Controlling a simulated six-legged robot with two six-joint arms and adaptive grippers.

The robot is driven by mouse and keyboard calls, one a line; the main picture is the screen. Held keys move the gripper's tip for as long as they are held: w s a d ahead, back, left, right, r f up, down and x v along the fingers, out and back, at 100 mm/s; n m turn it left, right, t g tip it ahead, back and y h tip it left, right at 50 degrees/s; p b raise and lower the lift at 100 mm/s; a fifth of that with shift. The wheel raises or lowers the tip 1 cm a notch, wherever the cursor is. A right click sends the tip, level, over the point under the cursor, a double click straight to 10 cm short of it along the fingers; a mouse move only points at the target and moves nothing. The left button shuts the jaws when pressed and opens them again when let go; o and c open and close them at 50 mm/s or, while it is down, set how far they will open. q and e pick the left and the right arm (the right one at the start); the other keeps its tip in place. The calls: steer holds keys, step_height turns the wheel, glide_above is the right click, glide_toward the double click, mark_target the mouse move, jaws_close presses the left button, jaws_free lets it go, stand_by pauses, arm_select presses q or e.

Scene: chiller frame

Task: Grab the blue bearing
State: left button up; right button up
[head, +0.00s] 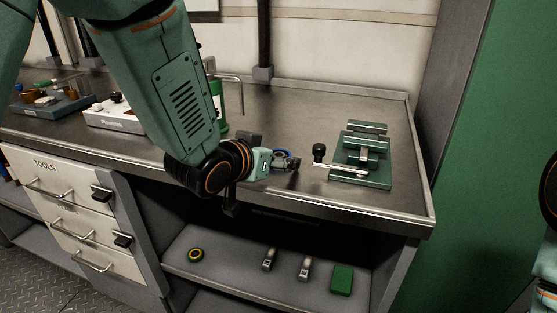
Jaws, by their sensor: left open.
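The blue bearing (281,154) is a small blue ring on the grey metal bench top, partly hidden by my left gripper. My left gripper (289,162) is open and low over the bench, with its fingers pointing right. The bearing shows right at the fingers; I cannot tell whether they touch it. My right gripper is out of view; only part of my right arm shows at the right edge.
A green vise (362,172) with a black-knobbed handle (319,152) stands just right of my left gripper. The lower shelf holds a yellow-black ring (195,254), two small metal parts and a green block (342,280). A white box (112,114) stands behind left.

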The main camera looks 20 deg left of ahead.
arm_select(q)
steer(key=shift+w, duration=0.1)
steer(key=shift+c, duration=0.3)
steer(key=c, duration=1.3)
step_height(320, 180, up, 10)
steer(key=p, duration=0.4)
